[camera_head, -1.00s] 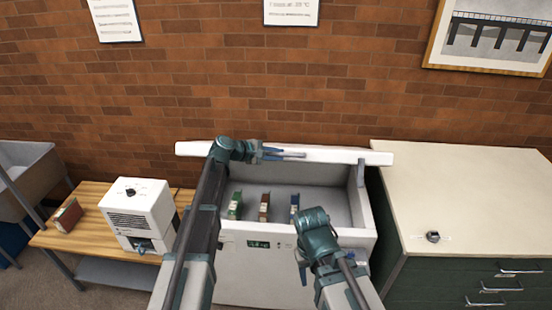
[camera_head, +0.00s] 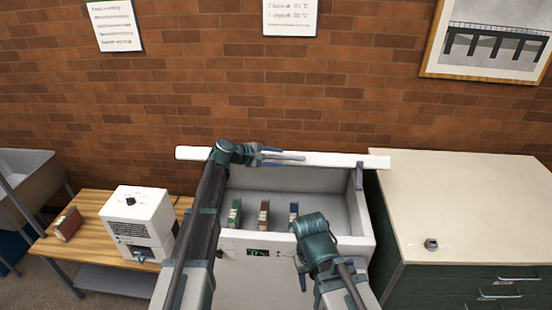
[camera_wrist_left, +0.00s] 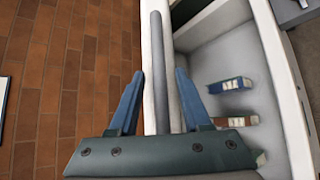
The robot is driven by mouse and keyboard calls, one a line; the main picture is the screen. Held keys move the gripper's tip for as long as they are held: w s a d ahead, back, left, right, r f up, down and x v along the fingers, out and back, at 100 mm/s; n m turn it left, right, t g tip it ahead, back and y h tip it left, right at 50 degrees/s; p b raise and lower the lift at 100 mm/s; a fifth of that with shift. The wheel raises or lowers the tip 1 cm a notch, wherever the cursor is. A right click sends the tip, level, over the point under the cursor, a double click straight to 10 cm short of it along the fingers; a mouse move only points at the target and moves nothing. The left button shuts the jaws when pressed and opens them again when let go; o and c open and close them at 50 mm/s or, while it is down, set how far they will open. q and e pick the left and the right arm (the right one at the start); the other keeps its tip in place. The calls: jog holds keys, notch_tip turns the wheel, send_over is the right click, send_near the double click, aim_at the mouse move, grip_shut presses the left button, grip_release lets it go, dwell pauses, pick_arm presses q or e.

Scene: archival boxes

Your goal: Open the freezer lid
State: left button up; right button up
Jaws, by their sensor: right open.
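The white chest freezer (camera_head: 308,262) stands in the middle of the head view. Its lid (camera_head: 345,160) is raised, seen nearly edge-on along the back of the open well. My left gripper (camera_head: 284,157) is at the lid's edge. In the left wrist view its blue fingers (camera_wrist_left: 159,75) are apart, one on each side of the white and grey lid edge; I cannot tell whether they touch it. My right gripper (camera_head: 301,272) is open and empty in front of the freezer, partly hidden by its own wrist.
A green, a red-brown and a blue box (camera_head: 294,213) stand inside the freezer. A wooden bench (camera_head: 90,235) at left holds a white appliance (camera_head: 138,222) and a small box (camera_head: 67,224). A pale-topped cabinet (camera_head: 465,205) stands close on the right.

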pick_arm(q)
jog(key=p+v, duration=0.6)
jog(key=v, duration=0.8)
jog(key=shift+w, duration=0.1)
